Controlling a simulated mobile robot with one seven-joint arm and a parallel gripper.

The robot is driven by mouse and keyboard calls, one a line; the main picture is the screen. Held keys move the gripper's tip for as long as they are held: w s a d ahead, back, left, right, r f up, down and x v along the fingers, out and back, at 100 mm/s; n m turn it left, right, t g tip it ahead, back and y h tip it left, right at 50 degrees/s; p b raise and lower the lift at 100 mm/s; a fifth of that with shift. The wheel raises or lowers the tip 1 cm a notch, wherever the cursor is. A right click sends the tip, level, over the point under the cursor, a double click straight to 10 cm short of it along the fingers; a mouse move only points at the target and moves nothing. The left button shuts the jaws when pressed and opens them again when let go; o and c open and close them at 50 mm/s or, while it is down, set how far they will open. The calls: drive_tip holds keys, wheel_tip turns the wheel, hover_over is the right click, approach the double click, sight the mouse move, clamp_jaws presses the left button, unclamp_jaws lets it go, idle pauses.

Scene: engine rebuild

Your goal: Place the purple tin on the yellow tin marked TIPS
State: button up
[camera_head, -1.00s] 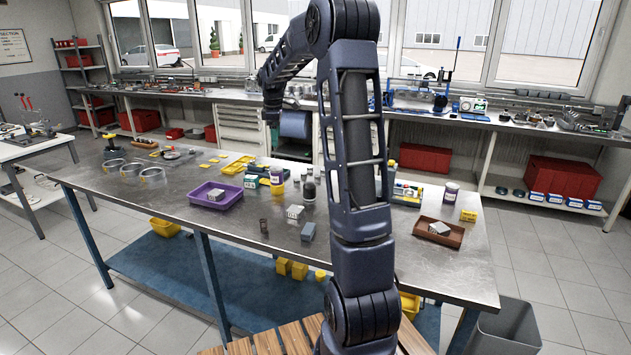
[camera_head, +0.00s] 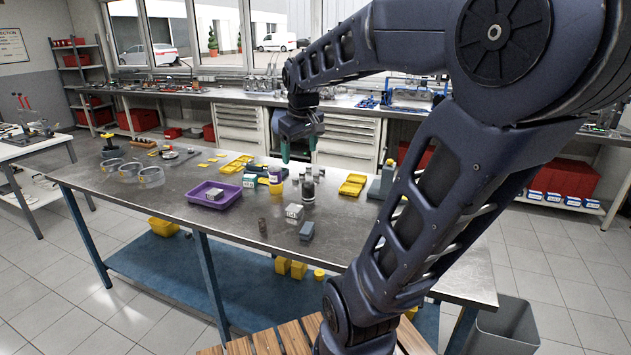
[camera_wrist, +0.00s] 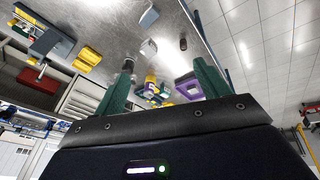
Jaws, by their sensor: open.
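A small purple tin (camera_head: 275,175) shows at the middle of the steel table in the head view. A yellow tin (camera_head: 276,189) shows directly under it; the two look stacked, but they are too small to be sure. No TIPS marking can be read. Yellow and purple shapes also show between my fingers in the wrist view, where the tins cannot be told apart. My gripper (camera_head: 299,152) is open, with green fingers apart and nothing between them. In the head view it hangs above and beyond the tins, towards the back of the table, clear of them.
A purple tray (camera_head: 214,203) with a grey part lies left of the tins. A dark bottle (camera_head: 309,190) stands close to their right, and yellow trays (camera_head: 352,184) lie further right. Small blocks stand in front. My arm hides the table's right side.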

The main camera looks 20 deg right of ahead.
drive_tip(key=s+f+m+t, duration=0.1)
drive_tip(key=s+f+m, duration=0.2)
drive_tip(key=s, duration=0.8)
drive_tip(key=shift+f+m+y, duration=0.3)
drive_tip(key=shift+f+m, duration=0.1)
drive_tip(key=shift+f, duration=0.4)
